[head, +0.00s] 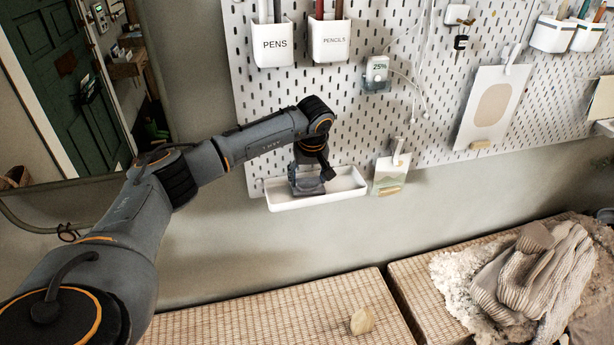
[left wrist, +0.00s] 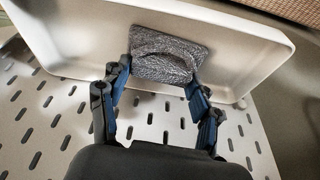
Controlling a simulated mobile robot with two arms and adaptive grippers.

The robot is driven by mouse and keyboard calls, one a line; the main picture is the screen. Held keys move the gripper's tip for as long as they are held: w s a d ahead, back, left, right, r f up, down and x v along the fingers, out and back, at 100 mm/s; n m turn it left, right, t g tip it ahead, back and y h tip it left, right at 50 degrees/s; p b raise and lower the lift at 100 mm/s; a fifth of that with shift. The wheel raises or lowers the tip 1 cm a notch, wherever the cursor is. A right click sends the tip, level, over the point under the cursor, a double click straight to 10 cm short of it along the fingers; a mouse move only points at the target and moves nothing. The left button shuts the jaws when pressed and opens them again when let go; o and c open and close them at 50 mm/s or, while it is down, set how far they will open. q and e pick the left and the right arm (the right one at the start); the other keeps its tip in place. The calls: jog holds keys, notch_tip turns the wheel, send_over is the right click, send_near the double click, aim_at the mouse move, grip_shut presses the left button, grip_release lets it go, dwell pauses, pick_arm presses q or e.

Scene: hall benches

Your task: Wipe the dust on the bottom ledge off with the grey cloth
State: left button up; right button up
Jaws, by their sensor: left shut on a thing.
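The bottom ledge (head: 345,188) is a shallow white tray at the foot of the white pegboard. My left gripper (head: 308,184) reaches down into its left half. In the left wrist view my left gripper (left wrist: 158,76) has its two fingers on either side of the folded dark grey cloth (left wrist: 168,60) and is shut on it. The cloth is at the bare inside of the ledge (left wrist: 90,40); I cannot tell how firmly it touches. I can make out no dust on the parts of the ledge that show. My right gripper is not in view.
A small picture card (head: 391,176) hangs just right of the ledge. A thermostat-like device (head: 377,72) and a pens cup (head: 273,46) are above. Below stand woven benches (head: 270,318) with a stone-like lump (head: 362,320) and a knitted garment (head: 535,270).

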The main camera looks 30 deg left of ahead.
pick_arm(q)
jog(key=shift+r+p, duration=1.8)
jog(key=shift+r, duration=1.1)
